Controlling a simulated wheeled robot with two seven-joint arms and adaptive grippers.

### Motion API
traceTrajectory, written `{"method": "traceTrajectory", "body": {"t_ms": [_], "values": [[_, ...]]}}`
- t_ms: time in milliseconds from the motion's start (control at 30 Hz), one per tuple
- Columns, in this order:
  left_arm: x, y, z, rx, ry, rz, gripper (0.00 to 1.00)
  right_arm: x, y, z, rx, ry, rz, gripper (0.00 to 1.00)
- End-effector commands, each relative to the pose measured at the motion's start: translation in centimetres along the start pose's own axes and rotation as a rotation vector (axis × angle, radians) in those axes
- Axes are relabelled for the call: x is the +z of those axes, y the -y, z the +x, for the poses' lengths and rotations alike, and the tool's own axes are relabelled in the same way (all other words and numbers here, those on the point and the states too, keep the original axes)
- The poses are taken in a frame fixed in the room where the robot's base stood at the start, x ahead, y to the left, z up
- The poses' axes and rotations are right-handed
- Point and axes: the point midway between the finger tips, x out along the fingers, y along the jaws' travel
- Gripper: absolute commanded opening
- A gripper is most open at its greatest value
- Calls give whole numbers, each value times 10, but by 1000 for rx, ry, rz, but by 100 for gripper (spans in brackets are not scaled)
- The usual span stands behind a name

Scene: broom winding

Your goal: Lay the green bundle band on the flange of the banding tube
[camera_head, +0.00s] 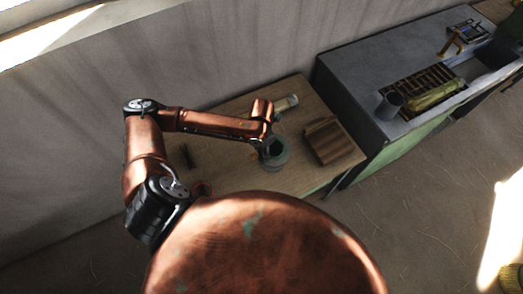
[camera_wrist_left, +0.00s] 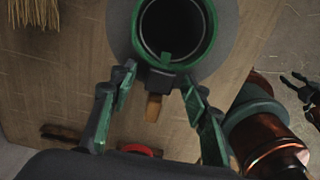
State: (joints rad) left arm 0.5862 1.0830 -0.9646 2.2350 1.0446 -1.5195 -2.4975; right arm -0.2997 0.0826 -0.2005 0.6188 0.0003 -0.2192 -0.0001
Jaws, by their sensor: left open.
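The banding tube (camera_head: 276,147) stands on the wooden table, with a wide grey flange (camera_head: 286,162) around it. In the left wrist view its dark round mouth is at the top, and the grey flange (camera_wrist_left: 226,42) surrounds it. The green bundle band (camera_wrist_left: 209,28) shows as a green ring around the mouth, with a small tab on the near side; whether it rests flat on the flange I cannot tell.
A brown wooden block (camera_head: 333,141) lies right of the tube. A pale bundle (camera_head: 287,103) lies behind it. A grey bench (camera_head: 345,75) with a cup (camera_head: 389,105) stands further right. A dark forked shape, possibly my right gripper (camera_wrist_left: 300,84), shows at the wrist view's right edge.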

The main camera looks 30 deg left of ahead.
Motion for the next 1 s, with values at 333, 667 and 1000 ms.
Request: {"method": "traceTrajectory", "body": {"t_ms": [333,667,1000], "values": [[2,-2,-52,4,5,1,43,0,1,0,-1,0,1,40],[1,-1,-109,2,3,0,43,-1,2,0,-2,-1,1,40],[0,0,-120,1,0,0,43,-1,2,0,-2,-1,1,40]]}}
